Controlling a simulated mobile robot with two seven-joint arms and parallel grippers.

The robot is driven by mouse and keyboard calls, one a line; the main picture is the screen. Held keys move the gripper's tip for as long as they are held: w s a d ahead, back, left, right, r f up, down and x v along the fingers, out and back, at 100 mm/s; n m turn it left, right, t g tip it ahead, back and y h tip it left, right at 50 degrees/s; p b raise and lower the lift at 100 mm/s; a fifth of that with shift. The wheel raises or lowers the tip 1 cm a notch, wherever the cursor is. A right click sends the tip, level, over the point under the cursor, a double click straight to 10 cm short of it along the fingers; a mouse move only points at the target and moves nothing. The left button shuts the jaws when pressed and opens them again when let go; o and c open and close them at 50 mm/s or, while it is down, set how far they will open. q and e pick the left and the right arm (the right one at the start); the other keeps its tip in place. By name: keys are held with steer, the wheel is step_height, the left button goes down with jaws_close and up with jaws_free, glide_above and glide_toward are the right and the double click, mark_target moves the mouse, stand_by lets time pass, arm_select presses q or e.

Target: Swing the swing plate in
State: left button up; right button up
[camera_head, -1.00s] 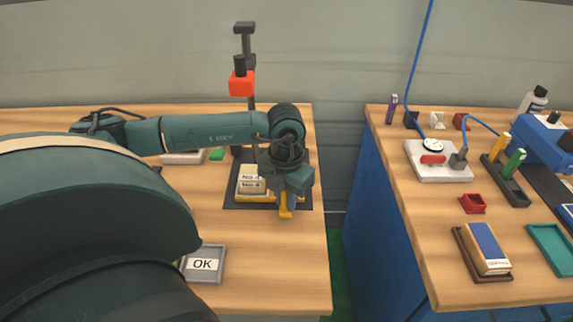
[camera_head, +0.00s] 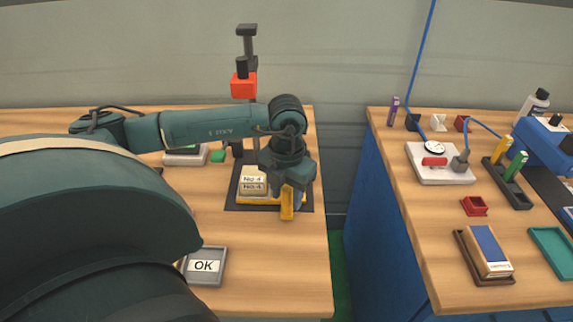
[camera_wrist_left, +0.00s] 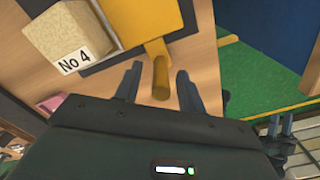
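The swing plate is yellow and lies on a dark base plate (camera_head: 235,203) on the left bench. A gap shows on both sides of the handle. My right gripper is outside the head view; a small two-pronged dark shape at the wrist view's right edge looks like it (camera_wrist_left: 281,125), prongs apart.
A dark post with a red block (camera_head: 243,85) stands behind the base plate. A grey OK tray (camera_head: 205,280) lies at the bench front. A gap with green floor (camera_head: 338,270) separates this bench from the right bench (camera_head: 425,245), which holds several parts.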

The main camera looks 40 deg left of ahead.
arm_select(q)
step_height(320, 180, up, 11)
steer(key=shift+r, duration=0.15)
steer(key=shift+s, duration=0.1)
stand_by(0.6)
